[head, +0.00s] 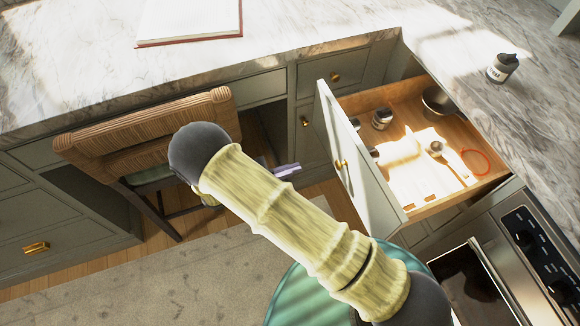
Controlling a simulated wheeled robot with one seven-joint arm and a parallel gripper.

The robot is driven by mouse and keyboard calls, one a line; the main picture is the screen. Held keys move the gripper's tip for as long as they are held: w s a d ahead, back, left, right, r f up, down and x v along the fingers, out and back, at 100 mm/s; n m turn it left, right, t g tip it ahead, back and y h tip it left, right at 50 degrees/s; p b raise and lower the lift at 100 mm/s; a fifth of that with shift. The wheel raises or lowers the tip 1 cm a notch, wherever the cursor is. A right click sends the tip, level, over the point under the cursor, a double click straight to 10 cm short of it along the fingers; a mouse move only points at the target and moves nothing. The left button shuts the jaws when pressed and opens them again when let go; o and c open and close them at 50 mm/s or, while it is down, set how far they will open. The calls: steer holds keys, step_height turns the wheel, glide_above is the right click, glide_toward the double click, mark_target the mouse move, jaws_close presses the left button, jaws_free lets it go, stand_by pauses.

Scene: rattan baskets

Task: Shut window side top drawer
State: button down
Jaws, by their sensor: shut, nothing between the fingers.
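The open top drawer (352,165) stands at the right, pulled well out from under the marble counter. Its pale grey-green front has a brass knob (341,163) and faces left. Its wooden inside holds a small jar, a dark bowl, a pale roll, a red ring and other small items. My gripper (287,170) shows only as a small lilac tip just past the edge of my arm, left of the drawer front and apart from it in the picture. The rest of it is hidden behind my arm. The tip is shut, with nothing seen in it.
A woven-back chair (145,135) stands at the left under the counter. A stove (535,240) is at the lower right, close to the drawer. A book (190,18) and a small canister (502,68) lie on the counter. A rug (150,285) covers the open floor at lower left.

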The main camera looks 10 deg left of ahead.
mark_target(339, 153)
steer(key=x, duration=1)
steer(key=shift+w+d+p, duration=0.15)
steer(key=shift+w+p, duration=0.1)
steer(key=shift+p, duration=0.1)
steer(key=shift+w+d, duration=0.35)
steer(key=shift+w, duration=0.05)
steer(key=shift+s, duration=0.2)
steer(key=shift+w+d, duration=0.1)
steer(key=shift+d, duration=0.1)
